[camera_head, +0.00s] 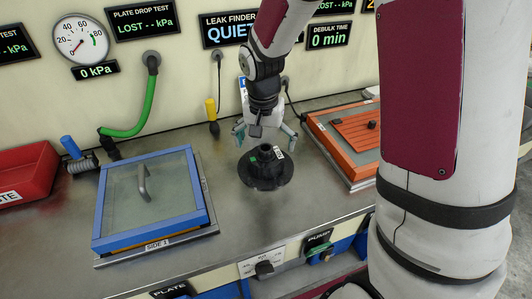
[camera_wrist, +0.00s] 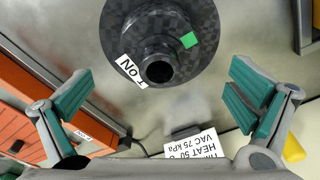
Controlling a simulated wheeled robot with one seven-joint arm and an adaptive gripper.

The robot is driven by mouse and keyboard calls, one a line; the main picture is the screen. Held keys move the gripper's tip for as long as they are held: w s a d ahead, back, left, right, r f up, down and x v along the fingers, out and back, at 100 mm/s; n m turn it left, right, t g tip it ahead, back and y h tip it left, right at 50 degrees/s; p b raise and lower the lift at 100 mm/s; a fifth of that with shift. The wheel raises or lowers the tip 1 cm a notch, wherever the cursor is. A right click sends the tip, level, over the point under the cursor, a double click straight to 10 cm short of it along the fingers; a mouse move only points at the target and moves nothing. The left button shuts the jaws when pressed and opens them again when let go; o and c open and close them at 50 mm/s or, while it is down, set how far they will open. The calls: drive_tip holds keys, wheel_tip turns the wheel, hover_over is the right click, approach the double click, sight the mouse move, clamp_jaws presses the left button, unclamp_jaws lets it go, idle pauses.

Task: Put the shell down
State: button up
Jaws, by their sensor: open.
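The shell (camera_head: 265,168) is a dark, round flanged piece with a raised hub, a green square and a white label. It stands hub-up on the bare metal bench (camera_head: 225,205), between the blue-framed box and the orange unit. In the wrist view the shell (camera_wrist: 160,38) shows its checkered dark surface and hub hole at the top of the picture. My gripper (camera_head: 266,135) is just behind and above the shell in the head view. In the wrist view my gripper (camera_wrist: 160,105) has its teal-padded fingers spread wide, with nothing between them, and the shell lies beyond the fingertips.
A blue-framed glass-lidded box (camera_head: 150,195) stands at left, and an orange unit (camera_head: 345,135) at right. A yellow-handled tool (camera_head: 211,110) and a white card (camera_wrist: 195,145) are by the wall. A red bin (camera_head: 25,172) is far left. Bench in front of the shell is clear.

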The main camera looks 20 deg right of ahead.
sight(265, 150)
drive_tip(key=r, duration=0.6)
drive_tip(key=shift+s+a+r, duration=0.1)
drive_tip(key=shift+s+a, duration=0.1)
drive_tip(key=shift+s, duration=0.1)
drive_tip(key=s+r+n+t, duration=0.1)
drive_tip(key=s+r+n, duration=0.2)
drive_tip(key=s+r, duration=0.75)
drive_tip(key=s+r+n+t, duration=0.1)
drive_tip(key=s+n, duration=0.2)
drive_tip(key=s, duration=1.1)
drive_tip(key=shift+d+n+t+y, duration=0.4)
drive_tip(key=shift+r, duration=0.25)
drive_tip(key=shift+r+p, duration=0.7)
